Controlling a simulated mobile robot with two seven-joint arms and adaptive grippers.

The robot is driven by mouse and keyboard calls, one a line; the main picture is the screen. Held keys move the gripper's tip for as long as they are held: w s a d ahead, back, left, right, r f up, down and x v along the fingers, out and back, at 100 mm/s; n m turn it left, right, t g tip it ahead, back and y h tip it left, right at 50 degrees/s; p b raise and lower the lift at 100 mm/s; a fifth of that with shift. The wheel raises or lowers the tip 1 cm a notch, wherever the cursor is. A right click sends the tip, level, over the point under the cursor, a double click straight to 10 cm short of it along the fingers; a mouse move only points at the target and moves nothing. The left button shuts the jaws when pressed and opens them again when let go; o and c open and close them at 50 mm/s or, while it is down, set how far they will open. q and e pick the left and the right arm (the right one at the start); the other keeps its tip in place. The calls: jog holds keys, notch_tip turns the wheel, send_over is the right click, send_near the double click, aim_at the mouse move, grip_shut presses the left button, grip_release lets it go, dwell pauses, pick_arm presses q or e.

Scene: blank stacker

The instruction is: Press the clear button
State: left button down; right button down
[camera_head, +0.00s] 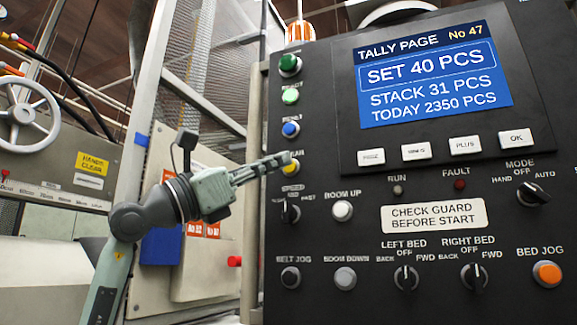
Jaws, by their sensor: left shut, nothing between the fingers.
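The clear button is a yellow button (294,167) in the left column of the black control panel (420,180). Its label is partly covered and only its end shows. My left gripper (284,160) is shut and empty, with its fingers pointing right. The fingertips overlap the upper part of the yellow button in the picture. I cannot tell whether they touch it or hover just in front. My right gripper is not in view.
A blue button (290,129) and a pale green button (290,96) sit above the yellow one. A black selector (291,212) sits below it, beside a white button (342,211). A blue screen (433,75) reads SET 40 PCS. A metal post (251,190) borders the panel's left.

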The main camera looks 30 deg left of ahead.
pick_arm(q)
jog(key=shift+w, duration=0.1)
jog(key=shift+w, duration=0.35)
jog(key=shift+w+p, duration=0.3)
jog(key=shift+w, duration=0.15)
dwell(0.9)
jog(key=shift+s, duration=0.85)
jog(key=shift+s+d+b, duration=0.15)
jog(key=shift+s+b, duration=0.45)
jog(key=shift+s, duration=1.9)
jog(key=shift+f, duration=0.1)
